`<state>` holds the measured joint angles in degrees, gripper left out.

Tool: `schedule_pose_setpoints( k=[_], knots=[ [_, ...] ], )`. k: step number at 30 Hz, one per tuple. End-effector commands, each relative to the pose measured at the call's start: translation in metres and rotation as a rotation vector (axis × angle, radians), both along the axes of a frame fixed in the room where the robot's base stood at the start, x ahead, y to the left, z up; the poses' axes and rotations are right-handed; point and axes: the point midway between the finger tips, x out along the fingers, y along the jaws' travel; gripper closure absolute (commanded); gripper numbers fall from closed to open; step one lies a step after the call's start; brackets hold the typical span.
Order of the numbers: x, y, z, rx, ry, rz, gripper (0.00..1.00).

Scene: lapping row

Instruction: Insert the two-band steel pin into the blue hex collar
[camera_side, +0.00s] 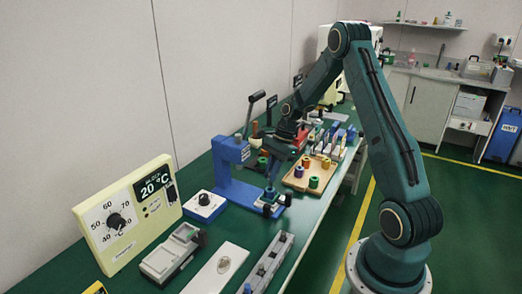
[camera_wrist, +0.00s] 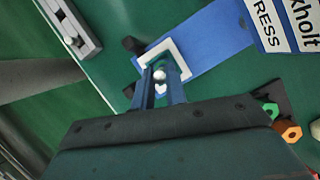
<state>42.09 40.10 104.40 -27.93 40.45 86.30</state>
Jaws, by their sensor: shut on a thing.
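My gripper (camera_wrist: 161,90) is shut on the steel pin (camera_wrist: 160,76), whose bright round end shows between the two blue-grey fingers in the wrist view. Its bands cannot be made out. The pin is over a white square frame (camera_wrist: 181,56) on the base of the blue press. In the side view my gripper (camera_side: 271,181) points down over the front end of that base, where a small blue piece (camera_side: 270,193), seemingly the blue hex collar, sits below the fingers. The fingers hide much of the collar, and I cannot tell whether the pin is in it.
The blue press (camera_side: 227,160) stands just left of my gripper, its lever raised. A wooden board (camera_side: 296,184) with coloured collars lies to the right. A yellow temperature panel (camera_side: 125,215) and grey fixtures (camera_side: 172,254) occupy the near bench. Black knobs flank the white frame.

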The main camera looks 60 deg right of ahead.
Motion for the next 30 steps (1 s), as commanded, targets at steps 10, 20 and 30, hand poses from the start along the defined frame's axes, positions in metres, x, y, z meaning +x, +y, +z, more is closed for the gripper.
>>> schedule_pose_setpoints(
  k=[10, 20, 30],
  knots=[
    [0.000, 0.000, -0.001, 0.000, 0.000, 0.000, 1.00],
    [0.000, 0.000, -0.006, 0.000, 0.000, 0.000, 1.00],
    [0.000, 0.000, -0.012, 0.001, 0.000, 0.000, 1.00]
  ],
)
